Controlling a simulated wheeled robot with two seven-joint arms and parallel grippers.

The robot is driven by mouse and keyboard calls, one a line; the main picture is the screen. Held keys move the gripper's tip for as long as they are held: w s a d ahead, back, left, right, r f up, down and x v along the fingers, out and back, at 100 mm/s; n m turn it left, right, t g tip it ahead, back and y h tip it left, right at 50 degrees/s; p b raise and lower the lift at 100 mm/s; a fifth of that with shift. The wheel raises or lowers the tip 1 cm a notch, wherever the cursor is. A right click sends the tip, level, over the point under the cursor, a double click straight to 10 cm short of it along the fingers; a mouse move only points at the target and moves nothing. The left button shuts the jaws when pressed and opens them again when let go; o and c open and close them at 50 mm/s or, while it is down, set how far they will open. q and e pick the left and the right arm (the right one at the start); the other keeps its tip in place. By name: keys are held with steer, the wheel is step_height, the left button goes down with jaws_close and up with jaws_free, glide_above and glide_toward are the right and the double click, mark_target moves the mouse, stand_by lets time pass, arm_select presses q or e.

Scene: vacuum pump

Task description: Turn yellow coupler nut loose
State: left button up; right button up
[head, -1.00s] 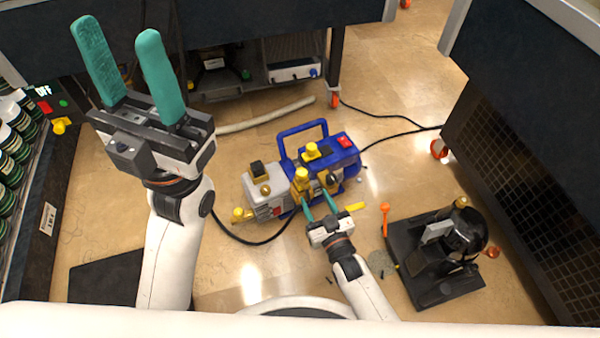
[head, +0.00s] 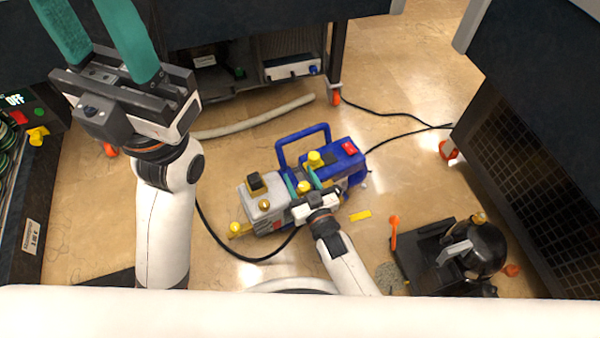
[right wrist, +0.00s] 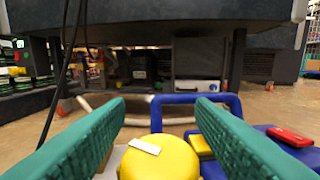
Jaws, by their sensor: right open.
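The vacuum pump, a grey and blue unit with a blue carry handle, stands on the floor in the middle of the head view (head: 345,160). It has several yellow fittings. One round yellow nut (head: 304,187) sits between the fingers of my right gripper (head: 302,176), which is open. In the right wrist view this yellow nut (right wrist: 160,158), with a white mark on top, is low between the two teal fingers (right wrist: 159,105). I see no clear contact. Another yellow cap (head: 314,158) is just beyond. My left gripper (head: 85,15) is open and empty, its fingertips partly cut off.
A black machine (head: 470,245) stands on the floor at right, beside an orange tool (head: 394,230). Black cables and a pale hose (head: 262,117) cross the floor. Dark benches bound the back and right.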

steer(key=c, duration=1)
